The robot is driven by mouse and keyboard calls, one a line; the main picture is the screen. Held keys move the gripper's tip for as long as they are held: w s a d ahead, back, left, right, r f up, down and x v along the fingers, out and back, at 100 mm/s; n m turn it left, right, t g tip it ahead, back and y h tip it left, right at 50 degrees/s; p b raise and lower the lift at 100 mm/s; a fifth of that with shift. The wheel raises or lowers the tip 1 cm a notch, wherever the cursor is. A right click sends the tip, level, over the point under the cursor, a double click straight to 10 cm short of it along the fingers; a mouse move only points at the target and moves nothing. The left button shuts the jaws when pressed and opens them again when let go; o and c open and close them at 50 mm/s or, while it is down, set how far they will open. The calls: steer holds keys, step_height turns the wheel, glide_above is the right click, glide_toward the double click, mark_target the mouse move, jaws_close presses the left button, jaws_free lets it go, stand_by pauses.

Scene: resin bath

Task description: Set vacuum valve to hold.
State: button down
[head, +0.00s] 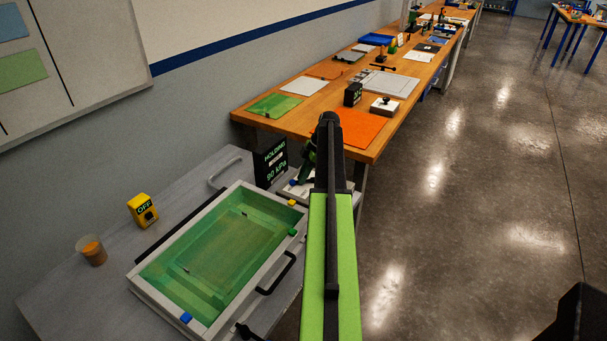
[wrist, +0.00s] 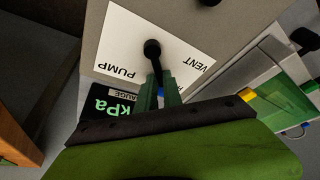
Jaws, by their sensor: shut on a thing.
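The vacuum valve's white label plate (wrist: 122,44) shows PUMP on the left and VENT on the right in the wrist view, upside down. Its black valve lever (wrist: 152,50) points between the two words. My gripper (wrist: 160,92) is shut on the lever; its green fingers hide the lever's lower part and any label there. In the head view my arm covers most of the valve and my gripper (head: 304,166). The black gauge (head: 271,162) beside it reads HOLDING and 90 kPa; part of it shows in the wrist view (wrist: 112,105).
A green-lined bath (head: 215,255) in a white frame stands on the grey table (head: 70,285). A yellow OFF switch box (head: 143,210) and a cup (head: 92,250) are left of it. A wooden bench (head: 350,140) with mats and tools runs behind.

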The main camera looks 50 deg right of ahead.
steer(key=shift+s, duration=0.1)
stand_by(0.5)
steer(key=c, duration=1.5)
jaws_free()
steer(key=p+v, duration=1.6)
steer(key=v, duration=0.1)
steer(key=shift+r, duration=0.25)
